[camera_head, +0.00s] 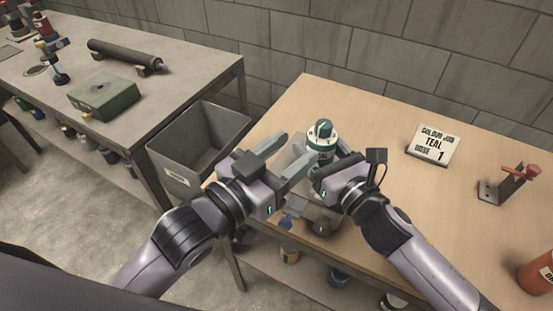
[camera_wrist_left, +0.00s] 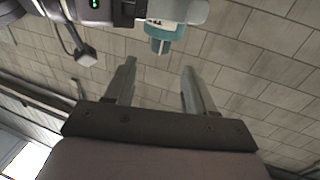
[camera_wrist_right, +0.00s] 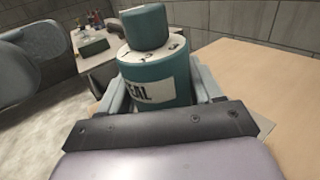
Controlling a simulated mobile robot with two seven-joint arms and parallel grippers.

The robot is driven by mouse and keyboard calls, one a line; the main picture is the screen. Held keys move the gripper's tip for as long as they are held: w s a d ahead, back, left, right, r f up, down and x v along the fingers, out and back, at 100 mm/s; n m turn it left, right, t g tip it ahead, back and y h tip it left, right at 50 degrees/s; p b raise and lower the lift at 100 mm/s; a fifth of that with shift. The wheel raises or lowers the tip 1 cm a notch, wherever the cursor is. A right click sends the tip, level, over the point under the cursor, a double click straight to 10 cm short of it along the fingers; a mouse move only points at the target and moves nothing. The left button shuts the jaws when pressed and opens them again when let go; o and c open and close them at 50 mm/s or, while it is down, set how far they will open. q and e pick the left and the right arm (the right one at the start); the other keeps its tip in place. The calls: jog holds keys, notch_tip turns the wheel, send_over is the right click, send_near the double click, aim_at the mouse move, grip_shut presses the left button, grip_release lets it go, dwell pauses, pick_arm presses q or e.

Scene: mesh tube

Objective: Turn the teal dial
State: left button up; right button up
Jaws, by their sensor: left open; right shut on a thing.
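The teal dial (camera_head: 323,128) is the knob on top of a teal and white canister (camera_head: 320,146). The canister stands upright near the wooden bench's left side. In the right wrist view, the dial (camera_wrist_right: 146,27) sits above a white top ring, and the body (camera_wrist_right: 165,82) bears a label ending in "AL". My right gripper (camera_wrist_right: 160,88) is shut on the canister's body, one finger on each side. My left gripper (camera_head: 298,148) is open and empty, just left of the canister. In the left wrist view, the dial (camera_wrist_left: 160,46) lies beyond and between the open fingertips (camera_wrist_left: 159,67), apart from them.
A sign (camera_head: 434,144) reading "COLOUR JOB TEAL" with a 1 stands on the wooden bench (camera_head: 385,120). A grey bin (camera_head: 200,140) stands left, by a grey bench (camera_head: 190,78).

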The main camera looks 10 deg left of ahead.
aim_at(320, 128)
pick_arm(q)
jog(key=shift+v, duration=1.4)
jog(key=shift+r, duration=0.25)
jog(key=x, duration=1.2)
jog(key=shift+d, duration=0.1)
jog(key=c, duration=1)
